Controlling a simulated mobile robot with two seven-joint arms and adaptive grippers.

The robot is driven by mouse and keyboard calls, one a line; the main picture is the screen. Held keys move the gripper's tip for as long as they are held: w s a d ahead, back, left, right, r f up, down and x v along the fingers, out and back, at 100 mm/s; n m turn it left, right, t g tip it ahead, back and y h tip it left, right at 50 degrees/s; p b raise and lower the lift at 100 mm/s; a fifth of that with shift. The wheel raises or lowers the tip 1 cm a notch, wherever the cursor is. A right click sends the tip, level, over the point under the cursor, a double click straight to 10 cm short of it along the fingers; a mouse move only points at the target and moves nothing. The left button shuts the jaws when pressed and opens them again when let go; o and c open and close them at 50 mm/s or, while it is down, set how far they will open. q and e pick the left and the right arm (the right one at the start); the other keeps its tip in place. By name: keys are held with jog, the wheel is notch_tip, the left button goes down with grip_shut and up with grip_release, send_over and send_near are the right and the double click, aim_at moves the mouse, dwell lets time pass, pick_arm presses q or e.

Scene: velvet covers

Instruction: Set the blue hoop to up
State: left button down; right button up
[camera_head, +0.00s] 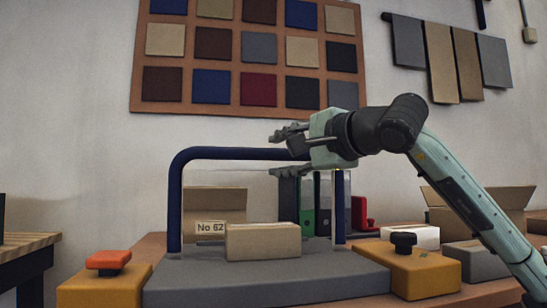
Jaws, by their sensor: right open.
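The blue hoop (230,153) is a dark blue arch standing upright over a grey base (260,281), with a clear panel within its frame. Its left leg meets the base; its top right corner is partly hidden by my right gripper (282,155). That gripper comes in from the right and is open, with one finger above the top bar and one below it. I cannot tell whether either finger touches the bar. My left gripper is not in view.
A small tan box (262,241) lies on the base inside the hoop. Ochre blocks flank the base, one with an orange knob (108,261), one with a black knob (403,241). A labelled carton (214,204), binders (308,215) and an open carton (488,197) stand behind.

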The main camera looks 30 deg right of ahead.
jog(key=s+d, duration=0.1)
jog(key=s, duration=0.8)
jog(key=shift+r, duration=0.25)
